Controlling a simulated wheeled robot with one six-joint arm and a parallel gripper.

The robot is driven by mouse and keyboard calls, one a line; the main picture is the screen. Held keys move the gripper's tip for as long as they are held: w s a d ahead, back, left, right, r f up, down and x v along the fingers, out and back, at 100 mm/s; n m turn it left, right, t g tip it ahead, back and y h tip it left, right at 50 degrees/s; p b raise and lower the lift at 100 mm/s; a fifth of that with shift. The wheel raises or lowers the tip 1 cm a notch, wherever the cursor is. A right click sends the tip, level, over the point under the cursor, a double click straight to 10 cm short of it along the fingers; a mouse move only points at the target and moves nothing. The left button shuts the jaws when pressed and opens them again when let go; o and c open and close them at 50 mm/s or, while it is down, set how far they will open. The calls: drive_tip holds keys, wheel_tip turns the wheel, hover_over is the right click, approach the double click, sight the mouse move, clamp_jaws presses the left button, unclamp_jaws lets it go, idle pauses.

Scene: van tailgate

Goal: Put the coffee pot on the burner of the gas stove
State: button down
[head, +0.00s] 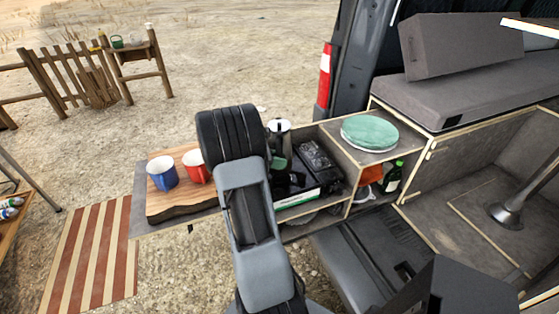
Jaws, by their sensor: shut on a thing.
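The black gas stove (316,156) sits in the pull-out kitchen box, right of the pot. I cannot tell whether the pot touches the stove, and the burner is not clear.
A blue mug (162,173) and a red mug (195,167) stand on a wooden board (178,208) to the left. A green bottle (393,177) stands in the compartment below.

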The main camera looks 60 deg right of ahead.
drive_tip(key=c, duration=1.4)
unclamp_jaws()
drive_tip(key=shift+s+f, duration=0.1)
drive_tip(key=shift+f, duration=0.5)
drive_tip(key=shift+o, duration=1)
drive_tip(key=shift+d, duration=0.15)
drive_tip(key=shift+o, duration=1.1)
drive_tip(key=shift+r, duration=0.15)
drive_tip(key=shift+r, duration=0.2)
drive_tip(key=shift+r, duration=0.35)
drive_tip(key=b+v, duration=0.1)
drive_tip(key=v, duration=1.1)
drive_tip(key=shift+r, duration=0.2)
